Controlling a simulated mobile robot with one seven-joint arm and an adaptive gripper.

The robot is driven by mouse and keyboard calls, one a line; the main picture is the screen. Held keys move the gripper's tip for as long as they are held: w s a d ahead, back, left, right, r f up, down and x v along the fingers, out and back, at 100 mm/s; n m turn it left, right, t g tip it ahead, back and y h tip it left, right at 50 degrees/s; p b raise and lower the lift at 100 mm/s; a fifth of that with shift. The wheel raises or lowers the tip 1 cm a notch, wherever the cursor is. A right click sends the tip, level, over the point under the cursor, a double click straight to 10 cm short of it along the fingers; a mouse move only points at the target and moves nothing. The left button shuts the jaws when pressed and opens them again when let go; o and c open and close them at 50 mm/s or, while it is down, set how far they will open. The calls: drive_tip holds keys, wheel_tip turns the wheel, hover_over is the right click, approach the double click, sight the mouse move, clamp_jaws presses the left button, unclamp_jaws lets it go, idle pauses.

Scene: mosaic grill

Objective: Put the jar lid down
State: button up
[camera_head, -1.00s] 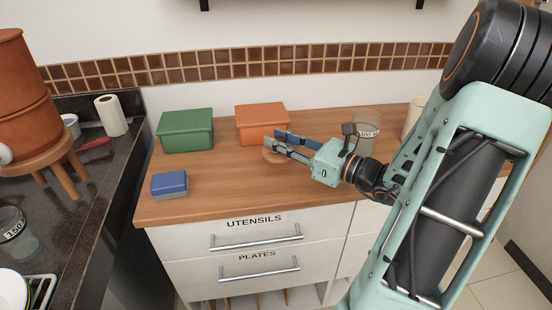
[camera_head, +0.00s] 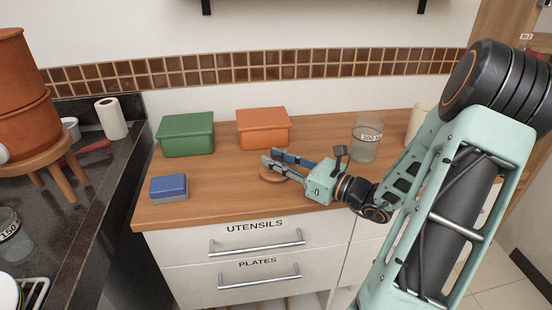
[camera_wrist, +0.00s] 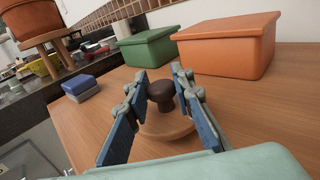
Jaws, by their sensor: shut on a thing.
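The jar lid is a light wooden disc (camera_wrist: 168,130) with a dark brown knob (camera_wrist: 162,91). In the head view the lid (camera_head: 269,176) is partly hidden behind my gripper's fingers. My gripper (camera_head: 270,157) reaches in from the right over the wooden counter. In the wrist view my gripper (camera_wrist: 159,75) has one finger on each side of the lid, around its knob, and is shut on it. The lid looks level and is at or just above the counter top; I cannot tell whether it touches.
A green box (camera_head: 186,134) and an orange box (camera_head: 263,129) stand behind the lid. A blue box (camera_head: 169,187) is at the front left. A glass jar (camera_head: 366,138) stands to the right, behind my gripper. The wooden counter (camera_head: 220,180) is clear between the blue box and the lid.

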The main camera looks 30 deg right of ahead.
drive_tip(key=shift+f, duration=0.35)
drive_tip(key=o, duration=1.1)
drive_tip(key=shift+c, duration=0.2)
drive_tip(key=shift+r, duration=0.25)
drive_tip(key=shift+r+p, duration=0.35)
drive_tip(key=shift+r, duration=0.2)
drive_tip(key=p+v, duration=0.1)
drive_tip(key=v, duration=1.1)
drive_tip(key=shift+f, duration=0.1)
drive_tip(key=shift+a, duration=0.1)
